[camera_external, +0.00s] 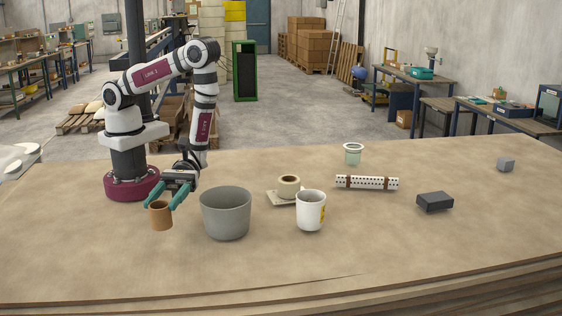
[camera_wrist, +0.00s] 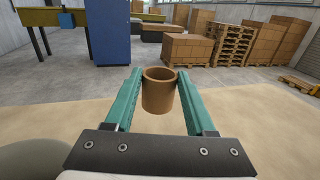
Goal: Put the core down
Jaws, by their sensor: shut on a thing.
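The core (camera_external: 161,216) is a short brown hollow cylinder, upright at the left of the table, left of the grey bucket. My gripper (camera_external: 162,202) has its teal fingers closed on the core's two sides. In the wrist view the core (camera_wrist: 158,95) sits between the fingertips of my gripper (camera_wrist: 159,82), with its open top showing. I cannot tell whether the core's base touches the table (camera_external: 120,265) or hangs just above it.
A grey bucket (camera_external: 226,214) stands close to the right of my gripper. Further right are a tape roll (camera_external: 288,185) on a small pad, a white cup (camera_external: 311,212), a perforated white tube (camera_external: 367,183), a pale green cup (camera_external: 353,154), a dark block (camera_external: 435,202) and a grey cube (camera_external: 506,164). The front left is clear.

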